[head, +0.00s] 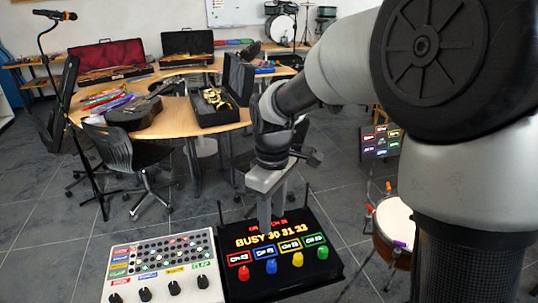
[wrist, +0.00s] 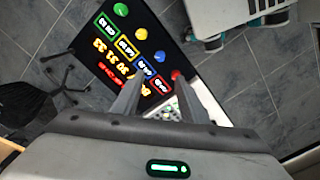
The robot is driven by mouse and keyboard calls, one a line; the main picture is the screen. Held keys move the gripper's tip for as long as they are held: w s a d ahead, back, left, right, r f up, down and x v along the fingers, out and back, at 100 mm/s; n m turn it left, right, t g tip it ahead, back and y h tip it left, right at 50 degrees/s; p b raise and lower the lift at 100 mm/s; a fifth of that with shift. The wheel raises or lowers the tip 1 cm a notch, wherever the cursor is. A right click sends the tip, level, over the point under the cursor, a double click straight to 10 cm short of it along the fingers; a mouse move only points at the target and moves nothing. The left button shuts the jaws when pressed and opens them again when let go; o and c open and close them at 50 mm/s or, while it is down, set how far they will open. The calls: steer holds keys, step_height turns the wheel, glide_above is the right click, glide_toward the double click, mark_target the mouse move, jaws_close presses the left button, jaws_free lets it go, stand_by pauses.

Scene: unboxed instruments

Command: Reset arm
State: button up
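My arm reaches down from the right in the head view. My gripper (head: 270,212) points downward just over or in front of the back part of a black device (head: 327,263) with a lit display reading "BUSY 30 31 33". In the wrist view my gripper (wrist: 157,84) has its two fingers apart with nothing between them. The black device (wrist: 97,28) lies beyond the fingers there, with green, yellow, blue and red knobs. Whether the fingertips touch it I cannot tell.
A white mixer panel (head: 160,267) with knobs sits left of the black device. A wooden table (head: 190,121) with instrument cases stands behind. A microphone stand (head: 68,120) is at left, a drum (head: 396,221) at right. Chairs (head: 122,158) stand on grey floor tiles.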

steer(key=s+d+r+m+t+p, duration=0.5)
steer(key=s+d+r+m, duration=0.6)
steer(key=s+r, duration=0.5)
steer(key=shift+s+d+r+m+t, duration=0.25)
steer(key=shift+s+d+m+t, duration=0.05)
steer(key=shift+d, duration=0.45)
